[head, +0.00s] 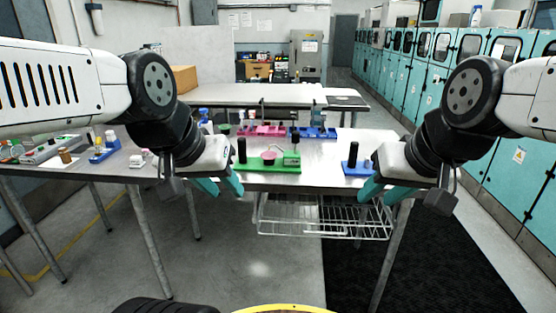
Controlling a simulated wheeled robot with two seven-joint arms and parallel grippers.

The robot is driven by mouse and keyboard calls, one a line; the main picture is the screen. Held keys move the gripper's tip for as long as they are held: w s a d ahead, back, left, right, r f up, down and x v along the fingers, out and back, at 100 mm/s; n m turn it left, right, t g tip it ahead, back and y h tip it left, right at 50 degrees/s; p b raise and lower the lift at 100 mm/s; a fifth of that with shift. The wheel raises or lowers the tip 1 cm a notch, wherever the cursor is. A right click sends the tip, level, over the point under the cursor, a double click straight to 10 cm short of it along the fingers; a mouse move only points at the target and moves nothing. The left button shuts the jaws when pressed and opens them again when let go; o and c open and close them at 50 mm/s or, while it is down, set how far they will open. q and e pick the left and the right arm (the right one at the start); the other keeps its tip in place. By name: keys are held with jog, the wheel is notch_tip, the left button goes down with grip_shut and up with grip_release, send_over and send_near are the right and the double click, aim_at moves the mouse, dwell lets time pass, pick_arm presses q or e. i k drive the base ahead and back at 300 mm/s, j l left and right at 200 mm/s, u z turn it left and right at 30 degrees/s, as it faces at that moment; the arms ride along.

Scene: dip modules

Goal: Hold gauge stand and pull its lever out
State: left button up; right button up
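A green-based stand (262,167) sits near the front edge of the metal table in the head view. It carries a black upright cylinder, a small reddish disc and, at its right end, a small upright part with a dark top. It looks like the gauge stand, but its lever is too small to make out. My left gripper (221,187) is open and empty, in front of the table edge and left of the green stand. My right gripper (383,191) is open and empty, at the table's front right, beside a blue stand with a black cylinder (353,155).
Pink (262,131) and blue (314,133) modules stand behind on the table. A wire shelf (325,217) hangs below the table's front. A side table (95,165) with small items is at left. Teal cabinets (480,100) line the right.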

aim_at(295, 136)
jog(key=i+j, duration=0.3)
jog(key=i, duration=0.15)
jog(key=i+j, duration=0.35)
jog(key=i, duration=0.15)
